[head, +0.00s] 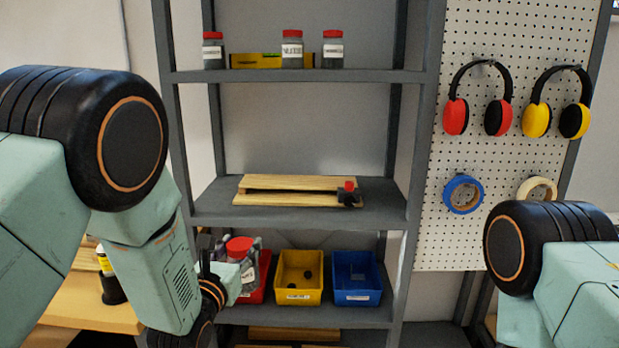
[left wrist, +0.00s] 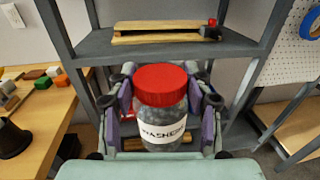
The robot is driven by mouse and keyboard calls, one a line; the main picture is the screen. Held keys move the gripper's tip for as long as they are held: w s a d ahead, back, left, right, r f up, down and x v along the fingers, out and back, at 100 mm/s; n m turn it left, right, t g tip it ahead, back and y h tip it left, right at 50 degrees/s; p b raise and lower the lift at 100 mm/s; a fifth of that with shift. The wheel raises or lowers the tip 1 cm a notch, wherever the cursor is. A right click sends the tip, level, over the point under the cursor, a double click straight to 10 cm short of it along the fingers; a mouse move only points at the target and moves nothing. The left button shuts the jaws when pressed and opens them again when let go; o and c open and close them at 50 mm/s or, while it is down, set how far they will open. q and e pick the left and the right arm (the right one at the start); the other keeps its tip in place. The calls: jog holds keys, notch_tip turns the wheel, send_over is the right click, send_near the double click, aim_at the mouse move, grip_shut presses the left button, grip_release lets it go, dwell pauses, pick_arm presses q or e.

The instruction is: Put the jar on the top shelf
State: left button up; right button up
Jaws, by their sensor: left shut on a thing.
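A clear jar with a red lid (left wrist: 161,84) and a white label reading "WASHERS" is held upright between the fingers of my left gripper (left wrist: 162,108), which is shut on it. In the head view the jar's red lid (head: 239,245) shows in front of the red bin, at about the height of the lower shelf's bins. My left gripper (head: 236,268) is partly hidden there by its own wrist. The grey shelf unit's top visible shelf (head: 350,76) is well above the jar. My right gripper is out of view; only part of that arm shows at the right.
Several jars, including a middle one (head: 292,49), and a yellow box (head: 256,61) stand on the top visible shelf. Wood pieces with a clamp (head: 295,190) lie on the middle shelf. Yellow (head: 299,277) and blue (head: 357,279) bins stand below. A pegboard (head: 480,150) with earmuffs is at right.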

pick_arm(q)
jog(key=s+a+f+n+y+b, duration=0.1)
jog(key=s+f+b, duration=0.1)
jog(key=s+f, duration=0.5)
jog(key=s+a+f+y+b, duration=0.2)
jog(key=s+f, duration=0.4)
jog(key=s, duration=0.4)
jog(key=shift+s+a+f+n+b, duration=0.2)
jog(key=shift+a+f+n+b, duration=0.15)
jog(key=shift+b, duration=0.25)
